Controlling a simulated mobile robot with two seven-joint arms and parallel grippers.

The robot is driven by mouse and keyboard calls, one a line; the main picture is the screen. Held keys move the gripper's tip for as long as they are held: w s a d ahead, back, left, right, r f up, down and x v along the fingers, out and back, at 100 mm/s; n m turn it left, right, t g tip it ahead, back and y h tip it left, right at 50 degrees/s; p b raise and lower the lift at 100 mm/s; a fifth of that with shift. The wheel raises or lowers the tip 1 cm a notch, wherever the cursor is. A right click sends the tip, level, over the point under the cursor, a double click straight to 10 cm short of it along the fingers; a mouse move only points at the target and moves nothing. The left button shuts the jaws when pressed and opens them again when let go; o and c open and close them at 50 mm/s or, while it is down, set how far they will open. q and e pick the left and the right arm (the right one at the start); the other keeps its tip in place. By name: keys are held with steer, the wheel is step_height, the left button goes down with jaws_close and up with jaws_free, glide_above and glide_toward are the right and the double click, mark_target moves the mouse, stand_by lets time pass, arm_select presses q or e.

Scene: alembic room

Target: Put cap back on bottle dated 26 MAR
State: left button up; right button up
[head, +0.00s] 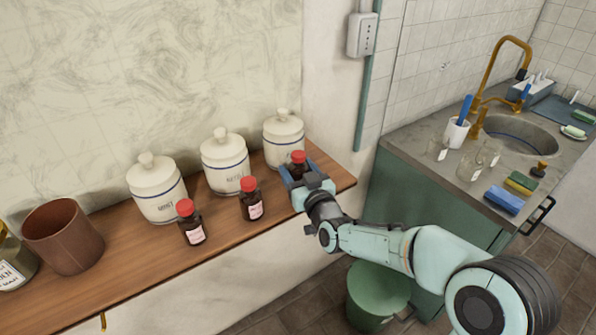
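Three small brown bottles with red tops stand on the wooden shelf: a left bottle (192,226), a middle bottle (251,202) and a right bottle (297,169). All three appear to have red caps on. The left and middle bottles show pale labels, with writing too small to read, so I cannot tell which is dated 26 MAR. My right gripper (299,173) is at the right bottle, its blue fingers on either side of it. The gripper hides the bottle's lower part and label, and I cannot tell whether the fingers touch it. My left gripper is out of view.
Three white lidded jars (157,190) stand behind the bottles. A brown cup (63,237) and a labelled jar (14,262) stand at the shelf's left. The wooden shelf (130,268) is clear in front. A sink counter with glasses (470,167) is at right, a green bin (376,290) below.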

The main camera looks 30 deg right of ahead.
steer(key=shift+o, duration=1.1)
steer(key=shift+r, duration=0.15)
steer(key=s+a+b, duration=0.1)
steer(key=s+b, duration=0.1)
steer(key=s, duration=1)
steer(key=shift+a, duration=0.2)
